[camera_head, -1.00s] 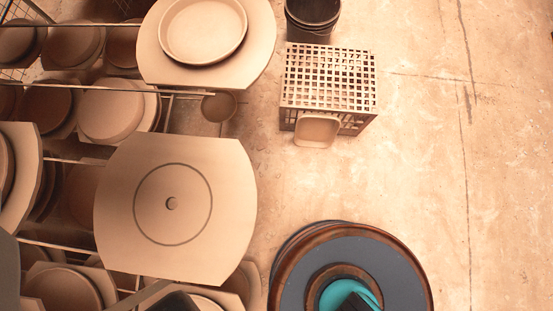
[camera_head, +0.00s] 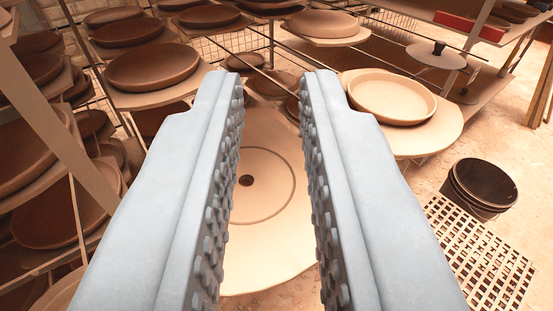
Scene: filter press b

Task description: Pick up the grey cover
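My gripper (camera_head: 271,80) is open, its two light-grey studded fingers wide apart with nothing between their tips. Past the fingers, partly hidden by them, lies a flat pale board (camera_head: 268,262) with a ring line and a small dark spot at its centre. The gripper appears apart from it. A pale round disc with a dark knob (camera_head: 436,56) stands at the upper right. Nothing plainly grey that looks like a cover shows, and I cannot tell whether either of these is the cover.
Racks with several brown round dishes (camera_head: 152,68) fill the left and back. A pale dish on a board (camera_head: 392,97) is right of the fingers. A dark bucket (camera_head: 482,188) and a perforated crate (camera_head: 478,250) stand on the floor at the right.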

